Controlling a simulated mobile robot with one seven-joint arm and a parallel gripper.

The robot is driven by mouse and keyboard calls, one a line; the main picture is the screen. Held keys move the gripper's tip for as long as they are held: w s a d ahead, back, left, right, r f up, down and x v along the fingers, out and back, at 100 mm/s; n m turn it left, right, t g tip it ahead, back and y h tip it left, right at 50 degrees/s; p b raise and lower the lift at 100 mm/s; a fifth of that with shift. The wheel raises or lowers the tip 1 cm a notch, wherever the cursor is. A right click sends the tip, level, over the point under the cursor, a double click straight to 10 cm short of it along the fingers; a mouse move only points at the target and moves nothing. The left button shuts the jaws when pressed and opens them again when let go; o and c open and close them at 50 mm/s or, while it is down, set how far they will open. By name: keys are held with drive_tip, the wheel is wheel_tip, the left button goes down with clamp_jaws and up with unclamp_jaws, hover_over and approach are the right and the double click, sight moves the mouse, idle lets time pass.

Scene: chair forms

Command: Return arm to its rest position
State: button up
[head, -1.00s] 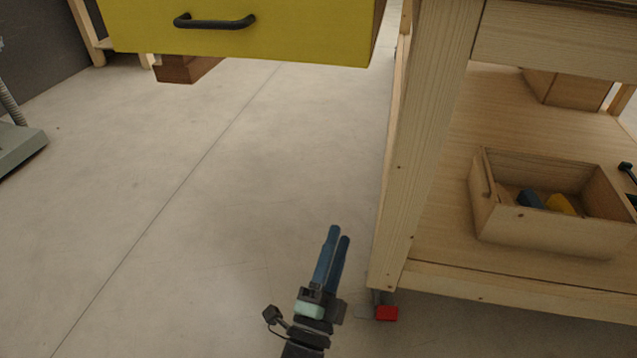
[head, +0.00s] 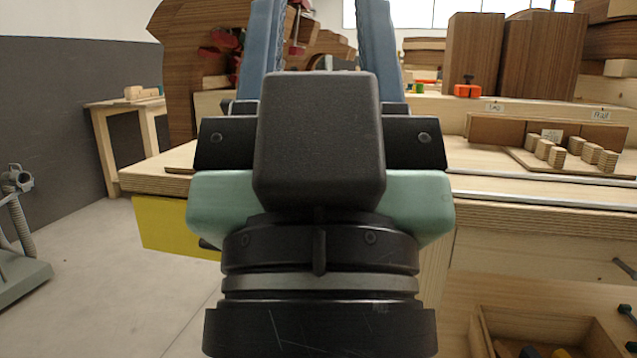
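My gripper (head: 319,40) stands large and close in the middle of the head view, pointing up. Its two blue fingers (head: 260,50) are spread with a clear gap and nothing held between them. The fingertips run out of the top of the picture. My gripper's dark camera block, green body and black wrist hide the middle of the workbench (head: 540,213) behind it.
A yellow drawer front (head: 170,228) shows under the bench's left end. Wooden forms (head: 545,55), orange clamps (head: 468,90) and small blocks on a board (head: 530,160) stand on the bench. An open wooden box (head: 490,335) is below right.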

wheel_tip(320, 180, up, 36)
drive_tip(key=p, duration=3.4)
drive_tip(key=shift+w+r+p, duration=0.15)
drive_tip(key=shift+w+p, duration=0.05)
drive_tip(key=shift+p, duration=0.1)
drive_tip(key=shift+a, duration=0.1)
